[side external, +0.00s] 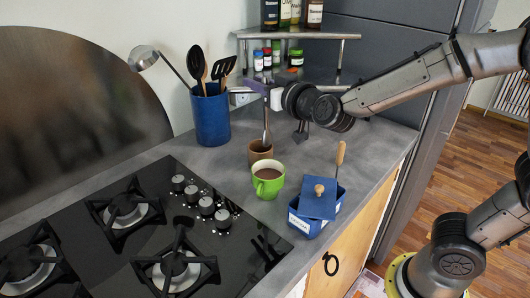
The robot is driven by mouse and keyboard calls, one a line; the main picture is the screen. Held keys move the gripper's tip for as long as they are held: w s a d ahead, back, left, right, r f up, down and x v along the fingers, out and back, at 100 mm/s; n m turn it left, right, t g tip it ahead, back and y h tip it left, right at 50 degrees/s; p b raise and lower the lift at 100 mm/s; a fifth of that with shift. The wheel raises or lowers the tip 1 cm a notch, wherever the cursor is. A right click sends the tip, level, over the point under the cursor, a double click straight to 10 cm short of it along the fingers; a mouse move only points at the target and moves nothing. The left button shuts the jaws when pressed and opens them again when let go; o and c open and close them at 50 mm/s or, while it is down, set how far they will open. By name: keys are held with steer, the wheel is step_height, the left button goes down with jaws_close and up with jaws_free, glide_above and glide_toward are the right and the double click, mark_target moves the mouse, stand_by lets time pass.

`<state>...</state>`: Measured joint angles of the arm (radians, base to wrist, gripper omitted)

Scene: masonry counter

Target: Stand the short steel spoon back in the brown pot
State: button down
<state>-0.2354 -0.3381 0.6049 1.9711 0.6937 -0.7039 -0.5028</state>
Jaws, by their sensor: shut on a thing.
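The small brown pot (260,154) stands on the grey counter behind a green mug. The short steel spoon (266,124) is upright, its lower end at the pot's mouth. Whether that end is inside the pot or just behind its rim is hard to tell from here. My gripper (267,95) comes in from the right, above the pot, and is shut on the upper part of the spoon. The fingertips are small and partly blend with the shelf behind.
The green mug (268,184) with brown drink stands close in front of the pot. A blue box (307,222) with a tilted lid and wooden handle is to the right. A blue utensil crock (211,118) stands left, the black hob (150,235) front left, a metal shelf (300,36) behind.

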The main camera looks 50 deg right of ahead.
steer(key=w+d+f+t, duration=0.1)
steer(key=w+d+f, duration=0.2)
steer(key=w+d, duration=0.45)
step_height(320, 180, down, 10)
steer(key=a, duration=0.1)
steer(key=shift+w, duration=0.25)
stand_by(0.7)
steer(key=shift+f, duration=0.15)
stand_by(0.5)
stand_by(0.4)
steer(key=shift+c, duration=1.6)
jaws_free()
